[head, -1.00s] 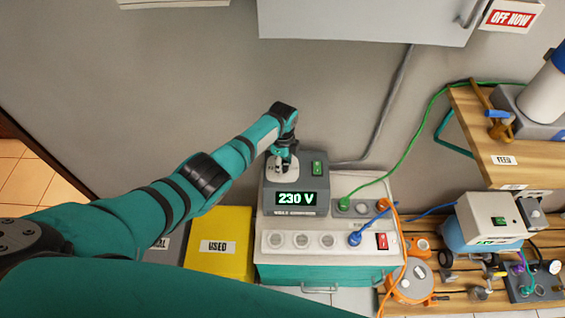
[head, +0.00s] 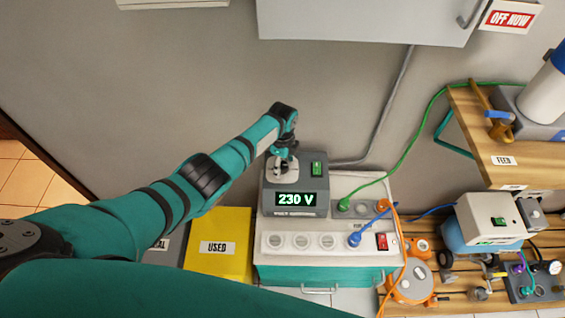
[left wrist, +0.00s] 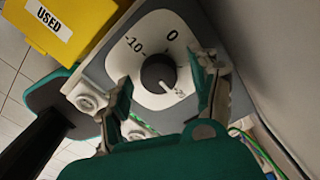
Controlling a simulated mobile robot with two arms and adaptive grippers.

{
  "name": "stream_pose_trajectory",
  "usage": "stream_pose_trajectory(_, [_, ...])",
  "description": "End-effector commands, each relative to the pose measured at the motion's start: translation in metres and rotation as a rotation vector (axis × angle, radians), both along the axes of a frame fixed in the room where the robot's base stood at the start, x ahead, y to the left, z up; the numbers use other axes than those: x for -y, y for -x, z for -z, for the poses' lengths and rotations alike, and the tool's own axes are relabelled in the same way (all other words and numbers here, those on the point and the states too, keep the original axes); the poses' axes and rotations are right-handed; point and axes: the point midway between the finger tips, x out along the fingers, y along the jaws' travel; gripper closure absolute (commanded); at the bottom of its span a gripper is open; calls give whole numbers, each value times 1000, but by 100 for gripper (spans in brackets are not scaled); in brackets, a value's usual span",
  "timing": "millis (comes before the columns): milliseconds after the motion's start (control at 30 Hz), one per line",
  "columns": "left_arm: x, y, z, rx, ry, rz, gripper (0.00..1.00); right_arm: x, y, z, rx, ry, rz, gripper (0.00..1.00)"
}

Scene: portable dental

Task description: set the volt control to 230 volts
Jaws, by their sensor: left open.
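The grey volt control box (head: 267,198) stands on the white and teal cabinet, and its display (head: 295,199) reads 230 V. Its black round knob (left wrist: 158,73) sits on a white dial plate (left wrist: 150,45) marked -10 and 0, with another mark partly covered at the lower right. The knob's white pointer line points down and right toward that mark. My left gripper (left wrist: 163,98) is open, with one finger on each side of the knob; they look apart from it. In the head view, my left gripper (head: 283,164) is over the dial. My right gripper is not seen.
A green switch (head: 317,169) is on the box, right of the dial. A yellow USED bin (head: 218,262) stands at left, and a wooden shelf (head: 500,150) at right.

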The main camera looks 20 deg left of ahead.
Motion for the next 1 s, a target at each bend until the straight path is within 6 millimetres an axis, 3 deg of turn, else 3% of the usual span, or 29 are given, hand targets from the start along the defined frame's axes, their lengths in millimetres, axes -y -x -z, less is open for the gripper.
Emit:
stream_pose_trajectory(267, [0, 0, -9, 1, 1, 0, 38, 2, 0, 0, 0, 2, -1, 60])
stream_pose_trajectory(700, [0, 0, -94, 3, 0, 0, 38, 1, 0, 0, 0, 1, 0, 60])
stream_pose_trajectory(1000, [0, 0, -120, 0, -1, 0, 38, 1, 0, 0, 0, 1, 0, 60])
